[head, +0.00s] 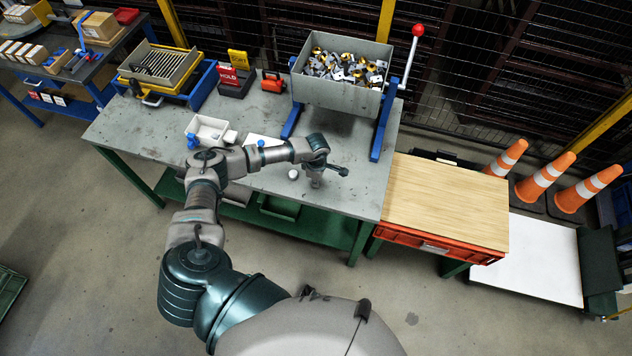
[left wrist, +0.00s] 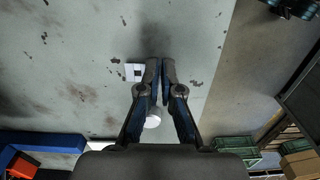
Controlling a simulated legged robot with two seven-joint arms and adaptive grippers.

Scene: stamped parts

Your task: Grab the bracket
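A small white, flat piece with a dark square in it (left wrist: 134,72), perhaps the bracket, lies on the grey table in the left wrist view. It is just left of my left gripper's fingertips; I cannot tell whether they touch it. My left gripper (left wrist: 161,72) has its fingertips together, with no part visible between them. In the head view the left gripper (head: 326,174) is low over the table's front right part, and I cannot make out the flat piece there. A round white thing (head: 293,174) sits beside it, also in the left wrist view (left wrist: 153,119). My right gripper is out of view.
A grey bin (head: 340,97) full of small metal and yellow parts stands on blue supports at the back of the table (head: 150,130). White trays (head: 210,130) and a red toolbox (head: 236,80) are farther left. A wood-topped red crate (head: 445,205) adjoins on the right.

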